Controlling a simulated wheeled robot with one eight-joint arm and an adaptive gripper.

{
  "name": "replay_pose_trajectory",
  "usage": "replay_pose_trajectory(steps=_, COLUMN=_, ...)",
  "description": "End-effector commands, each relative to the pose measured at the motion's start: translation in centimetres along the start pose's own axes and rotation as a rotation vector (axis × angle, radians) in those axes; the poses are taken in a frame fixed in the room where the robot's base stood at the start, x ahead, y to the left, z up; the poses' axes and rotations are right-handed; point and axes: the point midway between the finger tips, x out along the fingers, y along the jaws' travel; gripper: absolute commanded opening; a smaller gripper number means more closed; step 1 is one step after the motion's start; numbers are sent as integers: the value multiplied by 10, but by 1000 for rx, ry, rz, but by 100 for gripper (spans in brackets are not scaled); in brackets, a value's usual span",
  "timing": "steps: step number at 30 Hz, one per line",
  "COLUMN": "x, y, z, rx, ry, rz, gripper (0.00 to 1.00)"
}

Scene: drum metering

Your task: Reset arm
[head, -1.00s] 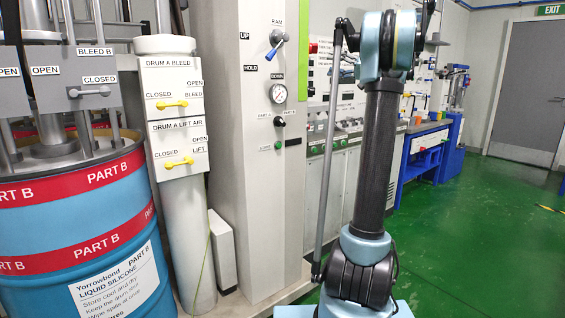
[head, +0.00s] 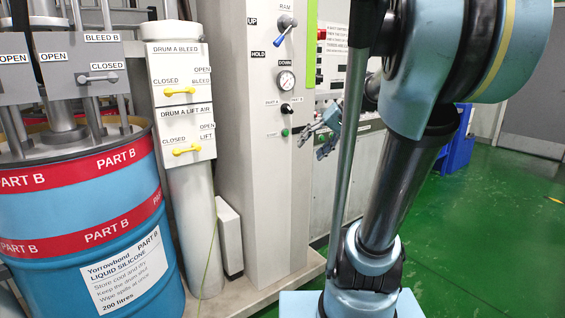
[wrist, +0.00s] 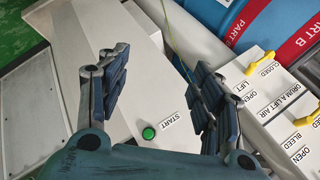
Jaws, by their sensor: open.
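My gripper (head: 322,135) shows in the head view beside the right edge of the grey control column (head: 245,130), partly behind my own arm. In the wrist view its two dark fingers (wrist: 158,75) stand wide apart with nothing between them. The green START button (wrist: 148,132) is near the finger bases in that view. In the head view the column carries a blue-tipped RAM lever (head: 286,22), a pressure gauge (head: 286,81), a black knob (head: 287,109) and a green button (head: 285,132).
A blue PART B drum (head: 85,215) stands at the left. A white post beside it carries the yellow DRUM A BLEED handle (head: 179,92) and the DRUM A LIFT AIR handle (head: 186,150). Green floor (head: 480,230) is open at the right.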

Motion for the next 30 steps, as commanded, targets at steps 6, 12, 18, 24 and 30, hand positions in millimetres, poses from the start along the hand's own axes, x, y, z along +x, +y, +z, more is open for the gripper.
replay_pose_trajectory(steps=6, x=32, y=46, z=87, rx=8, ry=-58, rz=207, gripper=60)
replay_pose_trajectory(steps=12, x=54, y=98, z=156, rx=5, ry=-83, rz=401, gripper=60)
replay_pose_trajectory(steps=18, x=66, y=146, z=204, rx=-6, ry=-84, rz=563, gripper=60)
replay_pose_trajectory(steps=24, x=72, y=168, z=224, rx=-13, ry=-79, rz=641, gripper=60)
replay_pose_trajectory(steps=30, x=72, y=170, z=226, rx=-14, ry=-78, rz=648, gripper=60)
